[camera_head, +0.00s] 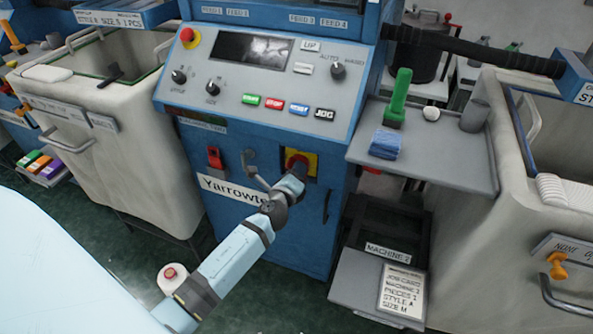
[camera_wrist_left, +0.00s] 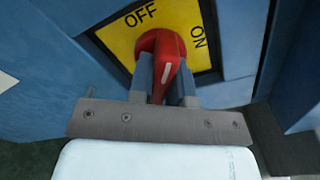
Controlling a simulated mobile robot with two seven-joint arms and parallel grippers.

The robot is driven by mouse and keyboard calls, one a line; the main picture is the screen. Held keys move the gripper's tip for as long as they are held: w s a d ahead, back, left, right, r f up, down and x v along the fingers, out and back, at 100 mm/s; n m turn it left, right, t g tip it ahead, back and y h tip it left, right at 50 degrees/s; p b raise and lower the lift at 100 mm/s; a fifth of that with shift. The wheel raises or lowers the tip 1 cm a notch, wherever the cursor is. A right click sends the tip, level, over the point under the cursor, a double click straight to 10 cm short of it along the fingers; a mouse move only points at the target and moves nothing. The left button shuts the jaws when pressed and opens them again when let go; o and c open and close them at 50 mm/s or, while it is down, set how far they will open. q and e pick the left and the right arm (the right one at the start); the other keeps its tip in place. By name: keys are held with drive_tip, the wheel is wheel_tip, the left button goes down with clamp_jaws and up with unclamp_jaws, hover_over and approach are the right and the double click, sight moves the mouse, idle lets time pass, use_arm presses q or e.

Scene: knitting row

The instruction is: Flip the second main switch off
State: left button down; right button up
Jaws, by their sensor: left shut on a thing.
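The main switch is a red rotary knob (camera_wrist_left: 166,50) on a yellow plate (camera_wrist_left: 210,77) marked OFF and ON. The plate (camera_head: 313,160) also shows in the head view, low on the front of the blue machine (camera_head: 262,215). My left gripper (camera_wrist_left: 166,86) is shut on the knob's grip, one finger on each side. In the left wrist view the white line on the knob runs roughly upward; I cannot tell exactly which label it points to. In the head view my left gripper (camera_head: 297,175) partly hides the knob. My right gripper is not in view.
A sloped control panel (camera_head: 225,93) with several buttons and knobs overhangs the switch. A small red device (camera_head: 214,158) sits left of it and a dark handle (camera_head: 327,204) right of it. A grey side shelf (camera_head: 445,160) juts out at right. Fabric bins (camera_head: 165,185) flank the machine.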

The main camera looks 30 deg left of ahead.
use_arm(q)
drive_tip(key=n+b, duration=0.1)
drive_tip(key=n, duration=0.2)
drive_tip(key=shift+n, duration=2)
drive_tip(key=c, duration=1.1)
unclamp_jaws()
drive_tip(key=shift+o, duration=0.2)
drive_tip(key=shift+s, duration=0.15)
